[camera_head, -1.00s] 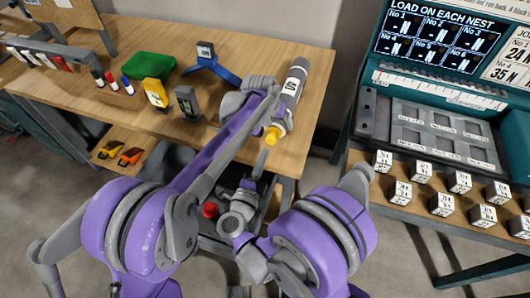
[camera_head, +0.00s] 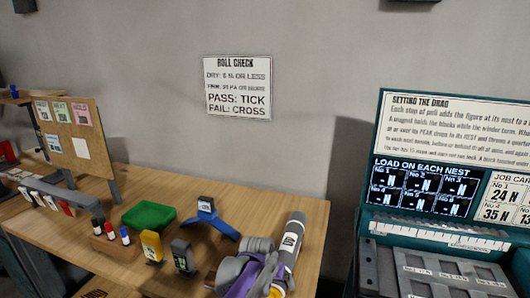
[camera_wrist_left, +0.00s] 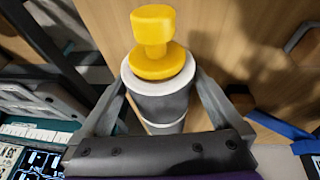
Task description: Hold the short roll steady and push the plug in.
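The short roll (camera_head: 296,228) is a grey cylinder with a white printed label, lying at the table's right end in the head view. In the left wrist view the roll (camera_wrist_left: 160,104) has a pale rim at its near end. A yellow plug (camera_wrist_left: 154,30) with a wide flange and a knob sits at that end; how deep it is cannot be told. My left gripper (camera_wrist_left: 159,84) has one finger on each side of the roll, apparently closed on it. In the head view only a sliver of the plug (camera_head: 276,292) shows at the bottom edge. My right gripper is out of view.
On the wooden table (camera_head: 180,185) are a green tray (camera_head: 148,216), a yellow block (camera_head: 151,246), a dark grey block (camera_head: 183,257) and a blue stand (camera_head: 212,226). A teal machine with a screen (camera_head: 425,190) stands at the right. A wall sign (camera_head: 237,86) hangs behind.

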